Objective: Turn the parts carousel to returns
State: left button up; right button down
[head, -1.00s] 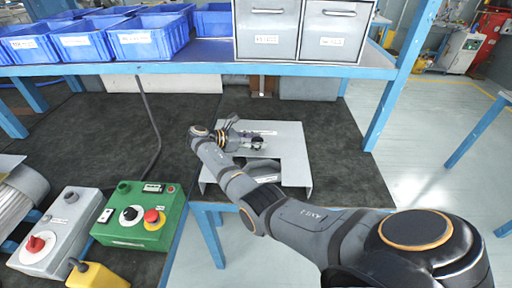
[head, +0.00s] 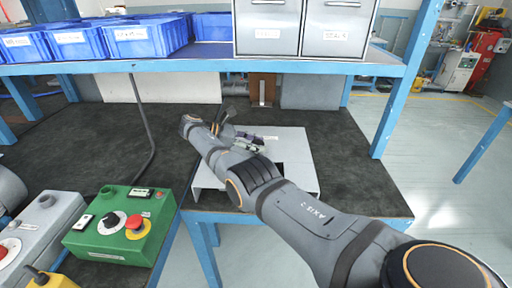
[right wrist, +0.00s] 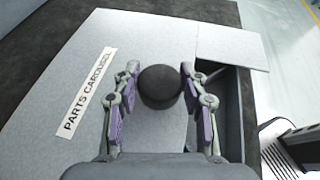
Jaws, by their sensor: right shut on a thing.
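The parts carousel (head: 293,148) is a light grey metal housing on the dark bench top, with an open cut-out near its front. Its label (right wrist: 88,92) reads "PARTS CAROUSEL" in the right wrist view. A round dark knob (right wrist: 160,88) stands on its top plate. My right gripper (right wrist: 160,68) has its two purple-padded fingers on either side of this knob, shut on it. In the head view my right gripper (head: 258,141) is low over the carousel, and my wrist and forearm partly cover it; I cannot make out the knob there. My left gripper is not in view.
A green control box (head: 118,228) with a red button and a grey box (head: 40,232) stand at the left. A blue shelf (head: 190,65) above holds blue bins (head: 145,40) and grey drawers (head: 336,28). A blue post (head: 400,85) rises at the right.

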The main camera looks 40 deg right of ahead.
dwell(0.3)
jog(key=c, duration=0.7)
grip_release()
jog(key=shift+d, duration=0.1)
